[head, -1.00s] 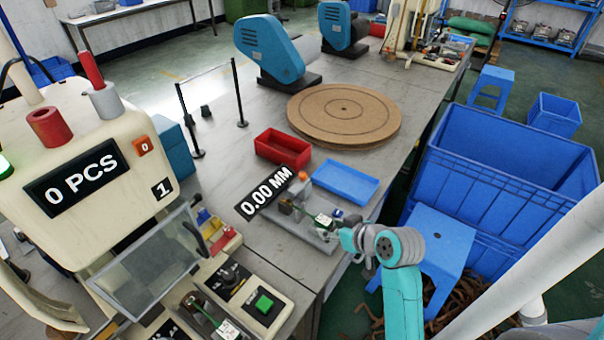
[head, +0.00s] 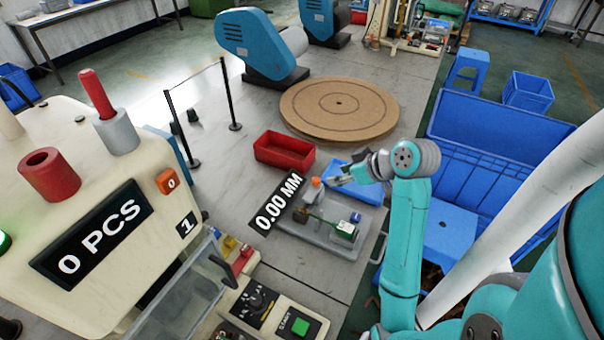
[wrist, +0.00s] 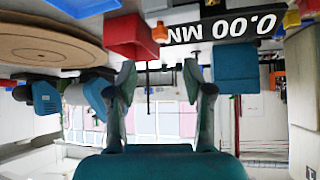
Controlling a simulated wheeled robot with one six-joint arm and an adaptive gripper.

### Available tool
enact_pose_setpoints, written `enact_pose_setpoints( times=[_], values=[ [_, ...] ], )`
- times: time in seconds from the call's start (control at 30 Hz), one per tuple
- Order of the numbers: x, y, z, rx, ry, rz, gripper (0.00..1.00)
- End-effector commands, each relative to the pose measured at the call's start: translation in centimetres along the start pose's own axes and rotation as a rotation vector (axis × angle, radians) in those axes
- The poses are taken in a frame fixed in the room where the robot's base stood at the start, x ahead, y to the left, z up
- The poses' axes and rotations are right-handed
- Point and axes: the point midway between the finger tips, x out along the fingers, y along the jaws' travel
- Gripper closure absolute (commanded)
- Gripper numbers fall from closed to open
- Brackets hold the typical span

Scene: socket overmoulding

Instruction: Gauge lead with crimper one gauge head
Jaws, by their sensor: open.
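The gauge (head: 330,238) is a grey plate on the bench with a black "0.00 MM" display (head: 278,203) at its left, also seen upside down in the wrist view (wrist: 240,27). A lead (head: 325,220) with a dark green cable and a pale green-white end lies across the plate. An orange knob (head: 315,182) stands at the plate's back; it also shows in the wrist view (wrist: 160,32). My gripper (head: 338,180) is above the plate's back edge, in front of the blue tray, apart from the lead. In the wrist view its fingers (wrist: 158,78) are spread and empty.
A red tray (head: 283,140) and a blue tray (head: 372,192) stand behind the gauge. A round brown board (head: 340,88) lies farther back. The machine with the "0 PCS" display (head: 95,240) stands at left, a large blue crate (head: 470,130) beyond the bench's right edge.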

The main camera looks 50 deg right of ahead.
Motion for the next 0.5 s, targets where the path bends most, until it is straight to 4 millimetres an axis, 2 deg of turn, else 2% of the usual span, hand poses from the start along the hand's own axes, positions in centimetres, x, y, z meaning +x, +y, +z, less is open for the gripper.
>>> enact_pose_setpoints(
  times=[0.17, 0.5],
  values=[
    [0.7, 0.0, 0.0, -0.002, -0.003, -0.003, 0.49],
    [6.3, -0.1, 0.0, -0.002, -0.004, -0.005, 0.49]
  ],
)
